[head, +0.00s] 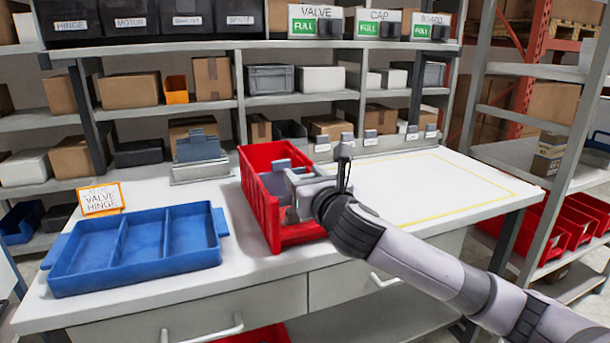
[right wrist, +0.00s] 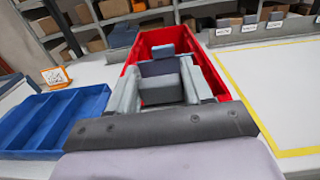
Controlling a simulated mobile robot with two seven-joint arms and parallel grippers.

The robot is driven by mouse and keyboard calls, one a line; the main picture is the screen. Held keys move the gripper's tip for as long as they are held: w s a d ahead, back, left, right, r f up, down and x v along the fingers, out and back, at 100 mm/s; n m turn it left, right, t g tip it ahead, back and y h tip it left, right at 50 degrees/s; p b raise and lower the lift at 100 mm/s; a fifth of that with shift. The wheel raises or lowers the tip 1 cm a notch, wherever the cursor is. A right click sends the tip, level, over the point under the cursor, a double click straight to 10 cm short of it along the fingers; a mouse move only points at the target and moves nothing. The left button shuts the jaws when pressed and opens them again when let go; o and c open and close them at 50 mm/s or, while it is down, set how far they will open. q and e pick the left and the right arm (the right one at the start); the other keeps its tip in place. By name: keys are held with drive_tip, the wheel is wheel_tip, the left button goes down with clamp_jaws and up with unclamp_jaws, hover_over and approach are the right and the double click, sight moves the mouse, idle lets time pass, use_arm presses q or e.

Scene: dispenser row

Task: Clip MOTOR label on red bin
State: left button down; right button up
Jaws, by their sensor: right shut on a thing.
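The red bin (head: 262,215) stands on the white table in the head view; it also shows in the right wrist view (right wrist: 150,42). My right gripper (head: 300,190) is at the bin's right side, over its inside. Its fingers (right wrist: 160,88) are shut on a grey-blue piece with an upright tab (right wrist: 163,68), at the bin's opening. I cannot tell whether the piece touches the bin, and no print on it shows. Several small clip labels (head: 370,137) sit on the rail at the table's back; their print is too small to read. My left gripper is not in view.
A blue divided tray (head: 140,250), empty, lies left of the bin, behind it an orange-edged VALVE HINGE card (head: 101,199). A grey-blue piece on a stand (head: 199,155) is behind. A black shelf bin reads MOTOR (head: 130,22). The yellow-outlined table area (head: 430,185) is clear.

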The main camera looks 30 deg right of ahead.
drive_tip(key=shift+f, duration=0.2)
drive_tip(key=o, duration=1.1)
drive_tip(key=shift+v, duration=3.6)
